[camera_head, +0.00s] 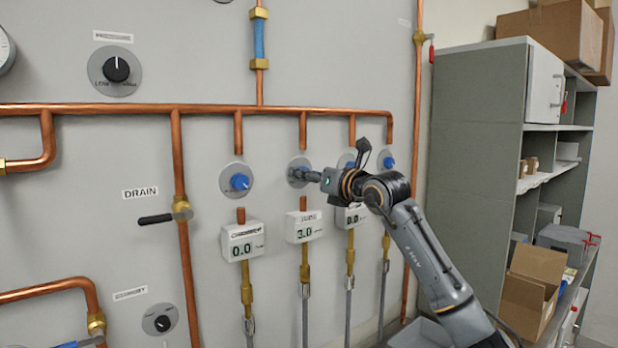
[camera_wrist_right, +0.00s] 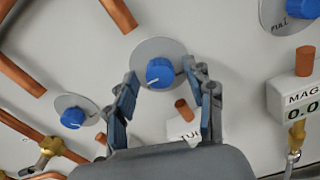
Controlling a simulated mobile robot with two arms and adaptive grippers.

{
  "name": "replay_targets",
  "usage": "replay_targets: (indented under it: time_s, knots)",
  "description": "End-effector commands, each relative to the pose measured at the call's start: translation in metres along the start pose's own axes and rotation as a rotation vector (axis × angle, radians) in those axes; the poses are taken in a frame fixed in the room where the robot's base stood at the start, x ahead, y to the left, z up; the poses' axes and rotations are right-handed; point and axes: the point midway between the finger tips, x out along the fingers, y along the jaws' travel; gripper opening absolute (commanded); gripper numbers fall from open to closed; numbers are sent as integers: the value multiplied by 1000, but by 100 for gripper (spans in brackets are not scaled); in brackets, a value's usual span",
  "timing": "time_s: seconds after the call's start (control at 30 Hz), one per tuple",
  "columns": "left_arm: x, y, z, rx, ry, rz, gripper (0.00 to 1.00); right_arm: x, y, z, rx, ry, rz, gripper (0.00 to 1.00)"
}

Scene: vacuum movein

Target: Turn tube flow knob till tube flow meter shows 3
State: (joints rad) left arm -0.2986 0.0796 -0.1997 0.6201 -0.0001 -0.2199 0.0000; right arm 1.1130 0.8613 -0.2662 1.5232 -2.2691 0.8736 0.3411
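The tube flow meter (camera_head: 304,227) is a white box on the wall whose display reads 3.0. The tube flow knob (camera_wrist_right: 160,72) is blue with a white pointer line, on a round grey plate. In the head view my right gripper (camera_head: 301,175) is at this plate and hides most of the knob. In the right wrist view my right gripper (camera_wrist_right: 162,76) is open, its fingers on either side of the knob with gaps showing. The meter's label is partly hidden by a finger there. My left gripper is not in view.
A neighbouring blue knob (camera_head: 239,182) sits to the left above a meter (camera_head: 242,241) reading 0.0. Another meter (camera_head: 351,215) to the right reads 0.0. Copper pipes (camera_head: 200,108) run along the wall. A shelf unit (camera_head: 480,130) with boxes stands at right.

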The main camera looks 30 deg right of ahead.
Motion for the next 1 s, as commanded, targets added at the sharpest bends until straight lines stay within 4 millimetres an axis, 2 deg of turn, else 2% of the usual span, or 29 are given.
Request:
replay_targets:
  time_s: [0.23, 0.37, 0.77, 1.0]
  knots:
    - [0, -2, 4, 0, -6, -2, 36, -1, 0, 0, -1, 1, 0, 54]
    - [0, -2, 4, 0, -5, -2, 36, -10, -2, 0, -2, 0, -3, 54]
    - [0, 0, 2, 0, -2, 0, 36, -92, -1, -2, -7, 4, -3, 54]
    - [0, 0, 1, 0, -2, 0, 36, -116, -1, -1, -2, 2, -1, 54]
